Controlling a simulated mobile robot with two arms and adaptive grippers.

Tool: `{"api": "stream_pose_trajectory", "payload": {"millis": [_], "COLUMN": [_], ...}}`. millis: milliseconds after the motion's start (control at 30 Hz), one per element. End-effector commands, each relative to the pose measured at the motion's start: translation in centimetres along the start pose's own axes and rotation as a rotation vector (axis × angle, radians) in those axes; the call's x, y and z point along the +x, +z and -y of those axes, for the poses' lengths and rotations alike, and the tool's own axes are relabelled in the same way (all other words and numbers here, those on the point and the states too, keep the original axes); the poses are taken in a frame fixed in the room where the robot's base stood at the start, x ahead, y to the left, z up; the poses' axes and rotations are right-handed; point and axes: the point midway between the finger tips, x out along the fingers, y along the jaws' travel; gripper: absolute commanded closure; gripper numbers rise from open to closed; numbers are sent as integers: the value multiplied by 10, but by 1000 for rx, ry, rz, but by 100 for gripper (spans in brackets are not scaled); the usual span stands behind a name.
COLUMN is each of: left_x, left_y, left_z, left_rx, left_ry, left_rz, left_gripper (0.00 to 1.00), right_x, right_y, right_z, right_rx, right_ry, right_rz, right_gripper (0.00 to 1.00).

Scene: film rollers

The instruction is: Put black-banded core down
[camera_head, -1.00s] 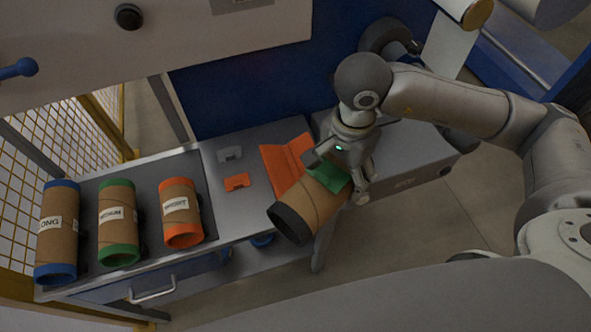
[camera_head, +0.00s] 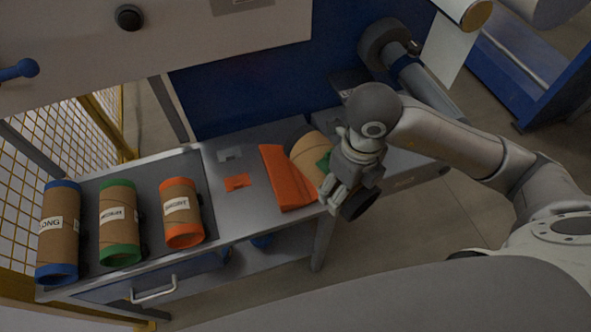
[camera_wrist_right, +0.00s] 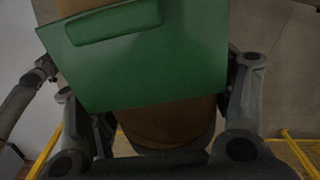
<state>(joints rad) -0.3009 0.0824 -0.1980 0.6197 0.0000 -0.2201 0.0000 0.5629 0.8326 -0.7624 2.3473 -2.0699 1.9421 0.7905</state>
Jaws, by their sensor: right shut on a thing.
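The black-banded core (camera_head: 308,165) is a brown tube with a dark band at each end and a green patch (camera_head: 324,162) on its side. My right gripper (camera_head: 337,187) is shut on it. The core slants from upper left to lower right beside the orange piece and at the bench's right end; whether it touches anything below is unclear. In the right wrist view, a flat green panel (camera_wrist_right: 140,60) hides much of the core (camera_wrist_right: 170,125) between the fingers (camera_wrist_right: 160,128). My left gripper is out of view.
Blue-, green- and orange-banded cores (camera_head: 60,235) (camera_head: 120,225) (camera_head: 181,215) lie in a dark tray at left. An orange folded piece (camera_head: 285,182), an orange clip (camera_head: 237,183) and a grey clip (camera_head: 229,155) lie on the metal bench (camera_head: 240,218). Yellow mesh fencing (camera_head: 95,120) stands at left.

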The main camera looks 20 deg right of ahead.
Motion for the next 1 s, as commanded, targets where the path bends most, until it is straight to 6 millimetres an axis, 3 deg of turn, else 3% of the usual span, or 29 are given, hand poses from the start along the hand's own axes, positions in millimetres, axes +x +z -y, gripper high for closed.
{"api": "stream_pose_trajectory", "payload": {"millis": [200,367,867,1000], "left_x": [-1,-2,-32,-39], "left_y": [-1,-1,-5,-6], "left_z": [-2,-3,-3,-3], "left_rx": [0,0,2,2], "left_ry": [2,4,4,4], "left_rz": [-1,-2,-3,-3], "left_gripper": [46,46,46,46], "right_x": [4,5,40,61], "right_y": [-5,-4,79,98], "right_z": [2,2,-2,-3], "right_rx": [247,319,326,326], "right_ry": [-4,-5,-4,-4], "right_rz": [-3,-3,-5,-8], "right_gripper": [59,59,59,59]}}
